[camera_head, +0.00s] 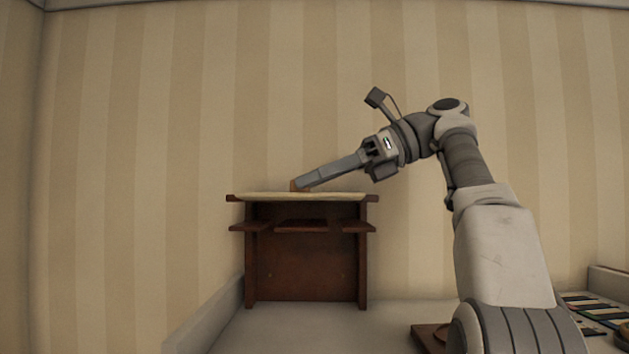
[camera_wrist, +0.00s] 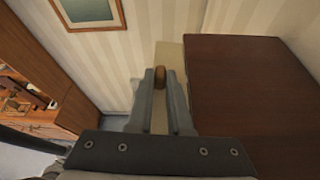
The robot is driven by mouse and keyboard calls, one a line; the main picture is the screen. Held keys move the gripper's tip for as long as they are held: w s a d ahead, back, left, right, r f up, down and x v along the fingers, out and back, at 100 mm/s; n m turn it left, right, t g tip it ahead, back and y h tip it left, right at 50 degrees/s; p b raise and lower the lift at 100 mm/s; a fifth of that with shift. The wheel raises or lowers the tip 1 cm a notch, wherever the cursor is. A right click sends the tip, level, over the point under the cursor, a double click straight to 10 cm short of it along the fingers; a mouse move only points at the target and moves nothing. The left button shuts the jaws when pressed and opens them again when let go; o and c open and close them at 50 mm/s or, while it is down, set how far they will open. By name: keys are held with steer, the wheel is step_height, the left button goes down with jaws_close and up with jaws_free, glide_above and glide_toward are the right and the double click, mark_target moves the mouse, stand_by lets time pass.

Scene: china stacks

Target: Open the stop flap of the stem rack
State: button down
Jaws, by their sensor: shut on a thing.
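The stem rack (camera_head: 305,268) is a dark brown wooden stand with two side posts and a slotted shelf, at mid-left in the head view. A pale cream strip (camera_head: 335,197), which looks like the stop flap, runs along its top front edge. In the wrist view the strip (camera_wrist: 169,52) lies beside the rack's dark top board (camera_wrist: 245,85). My gripper (camera_head: 301,184) reaches in from the right, low over the strip. Its fingers (camera_wrist: 160,79) are shut on a small brown knob (camera_wrist: 159,76) on the strip. The flap's exact tilt is hard to tell.
The rack stands on a pale counter (camera_head: 300,330) against a striped wall. A brown wooden piece (camera_head: 428,338) sits at the front, partly behind my arm. Coloured items (camera_head: 598,310) lie at far right. A framed picture (camera_wrist: 90,12) hangs on a wall.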

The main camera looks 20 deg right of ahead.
steer(key=shift+r, duration=0.1)
stand_by(0.5)
steer(key=c, duration=0.8)
jaws_free()
steer(key=shift+c, duration=0.2)
steer(key=shift+r, duration=0.1)
